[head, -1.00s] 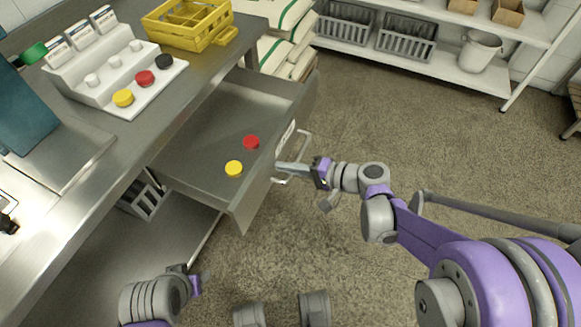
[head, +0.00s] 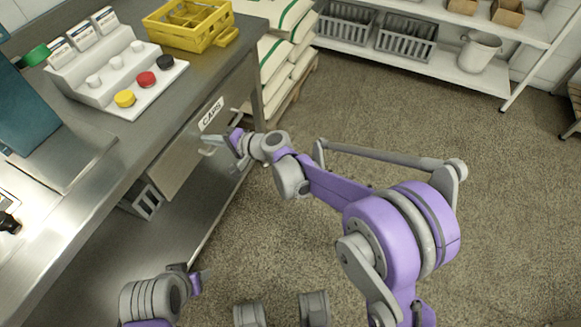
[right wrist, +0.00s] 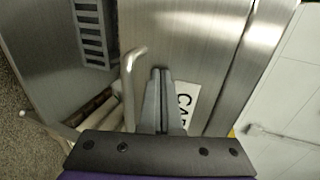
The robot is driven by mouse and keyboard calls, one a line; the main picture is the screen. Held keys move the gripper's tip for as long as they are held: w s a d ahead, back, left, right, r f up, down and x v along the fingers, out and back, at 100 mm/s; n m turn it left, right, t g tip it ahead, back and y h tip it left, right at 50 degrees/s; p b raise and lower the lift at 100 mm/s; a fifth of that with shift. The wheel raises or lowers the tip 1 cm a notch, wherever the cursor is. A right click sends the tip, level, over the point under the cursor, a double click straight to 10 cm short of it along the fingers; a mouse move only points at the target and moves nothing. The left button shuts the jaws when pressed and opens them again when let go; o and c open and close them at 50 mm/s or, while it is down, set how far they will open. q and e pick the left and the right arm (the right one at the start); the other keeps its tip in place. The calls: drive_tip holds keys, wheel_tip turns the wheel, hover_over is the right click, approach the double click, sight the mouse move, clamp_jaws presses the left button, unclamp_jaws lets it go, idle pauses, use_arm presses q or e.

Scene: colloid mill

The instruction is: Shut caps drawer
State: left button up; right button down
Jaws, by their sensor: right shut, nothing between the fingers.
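The caps drawer (head: 178,165) sits in the steel bench with its front along the bench edge, and none of its inside shows. Its white CAPS label (head: 210,113) is on the front and also shows in part in the right wrist view (right wrist: 186,100). My right gripper (head: 208,144) is at the drawer front by the handle. In the right wrist view its fingers (right wrist: 158,82) are shut and empty, pointing at the drawer front (right wrist: 195,45), beside the bar handle (right wrist: 130,85). I cannot tell whether they touch. My left gripper (head: 197,283) is low at the left, its fingers unclear.
On the bench (head: 150,130) stand a white stepped stand (head: 90,85) with coloured caps and a yellow crate (head: 190,25). White sacks (head: 285,60) are stacked beyond the bench end. A shelf (head: 460,70) with grey crates stands behind. The floor at right is clear.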

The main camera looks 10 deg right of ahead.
use_arm(q)
drive_tip(key=shift+s+d+r, duration=0.1)
drive_tip(key=shift+d, duration=0.05)
use_arm(e)
drive_tip(key=shift+w+a+r, duration=0.1)
drive_tip(key=shift+w+a, duration=0.55)
drive_tip(key=shift+a, duration=0.35)
